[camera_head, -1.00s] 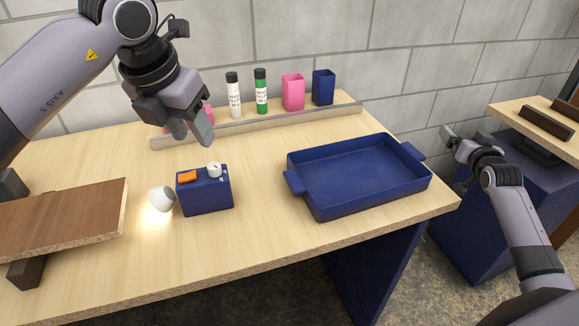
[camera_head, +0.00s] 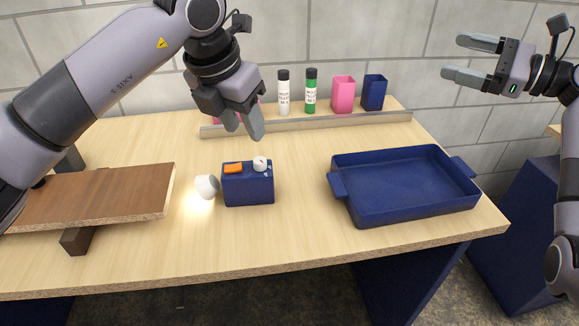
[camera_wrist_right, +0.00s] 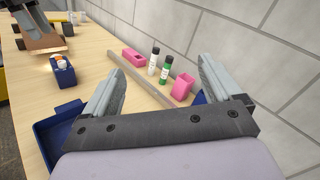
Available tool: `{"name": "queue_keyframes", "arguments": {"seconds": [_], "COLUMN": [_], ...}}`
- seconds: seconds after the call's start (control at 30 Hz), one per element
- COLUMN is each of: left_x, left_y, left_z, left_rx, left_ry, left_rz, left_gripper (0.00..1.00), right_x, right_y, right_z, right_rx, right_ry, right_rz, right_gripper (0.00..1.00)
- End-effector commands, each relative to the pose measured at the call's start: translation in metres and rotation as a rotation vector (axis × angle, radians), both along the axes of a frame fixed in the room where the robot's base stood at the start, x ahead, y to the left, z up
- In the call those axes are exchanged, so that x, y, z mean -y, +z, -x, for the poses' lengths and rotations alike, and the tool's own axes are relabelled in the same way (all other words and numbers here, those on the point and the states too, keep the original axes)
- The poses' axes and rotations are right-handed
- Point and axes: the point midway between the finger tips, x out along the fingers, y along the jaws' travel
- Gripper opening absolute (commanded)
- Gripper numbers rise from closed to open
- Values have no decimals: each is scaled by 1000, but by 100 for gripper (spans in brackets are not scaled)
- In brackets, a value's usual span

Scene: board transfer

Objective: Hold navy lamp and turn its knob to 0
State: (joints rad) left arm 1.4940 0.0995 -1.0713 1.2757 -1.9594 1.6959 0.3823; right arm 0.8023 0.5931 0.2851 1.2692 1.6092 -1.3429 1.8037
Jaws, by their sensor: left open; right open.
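The navy lamp (camera_head: 248,188) is a box standing on the table, with a lit white lamp head (camera_head: 206,186) on its left side. On its top are an orange part (camera_head: 233,169) and a white round knob (camera_head: 260,163); the knob's setting is too small to read. The lamp also shows in the right wrist view (camera_wrist_right: 64,74). My left gripper (camera_head: 244,130) is open and empty, pointing down above and behind the lamp. My right gripper (camera_head: 466,59) is open and empty, raised at the upper right, far from the lamp. It also shows in the right wrist view (camera_wrist_right: 160,80).
A navy tray (camera_head: 401,206) stands right of the lamp. A grey rail (camera_head: 305,124) runs behind, with a white bottle (camera_head: 284,95), a green bottle (camera_head: 310,92), a pink cup (camera_head: 343,95) and a navy cup (camera_head: 374,93) beyond it. A brown board (camera_head: 95,197) rests at left.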

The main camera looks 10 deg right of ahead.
Motion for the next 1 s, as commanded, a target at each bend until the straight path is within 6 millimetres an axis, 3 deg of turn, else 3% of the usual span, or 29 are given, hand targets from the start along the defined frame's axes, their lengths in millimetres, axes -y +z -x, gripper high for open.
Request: {"name": "queue_keyframes", "arguments": {"seconds": [0.03, 0.23, 0.5, 0.7, 1.0], "left_x": [0, 0, 0, 0, 0], "left_y": [0, 0, 0, 0, 0], "left_z": [0, 0, 0, 0, 0], "left_rx": [0, 0, 0, 0, 0], "left_ry": [0, 0, 0, 0, 0], "left_rz": [0, 0, 0, 0, 0], "left_gripper": [43, 43, 43, 43, 43], "right_x": [-34, -132, -259, -315, -347], "right_y": [-8, -81, -160, -192, -209], "right_z": [-4, -21, -7, 12, 19], "right_rx": [-70, -254, -447, -523, -548], "right_ry": [103, 278, 505, 609, 644], "right_rz": [-50, -7, 97, 162, 186], "right_gripper": [92, 92, 92, 92, 92]}}
